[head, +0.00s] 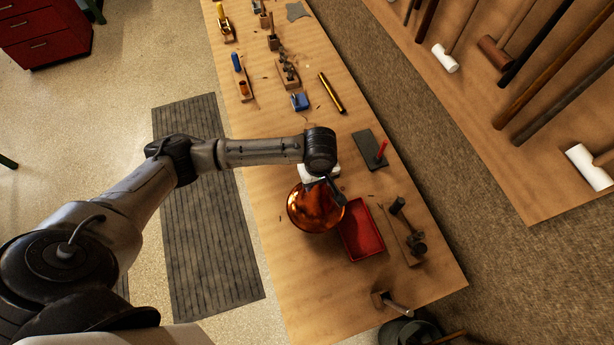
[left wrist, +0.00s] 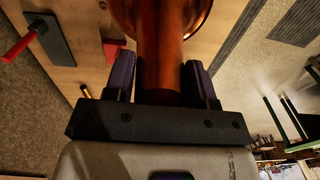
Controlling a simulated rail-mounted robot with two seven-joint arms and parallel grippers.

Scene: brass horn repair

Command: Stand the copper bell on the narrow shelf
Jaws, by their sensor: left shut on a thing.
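The copper bell (head: 314,210) is shiny and orange-brown, with its wide round part toward the head camera's lower left. My left gripper (head: 332,184) is at the bell, partly hidden under my wrist in the head view. In the left wrist view, the two dark fingers of the gripper (left wrist: 158,78) are shut on the bell's narrow neck (left wrist: 163,50), with the flared part beyond them. The bell appears over the wooden bench (head: 300,290); its height above it is hard to tell. I cannot make out a narrow shelf for certain. My right gripper is not in view.
A red tray (head: 362,232) lies just right of the bell. A wooden panel with mallets (head: 500,120) is at the right. A grey mat (head: 205,230) lies on the floor.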

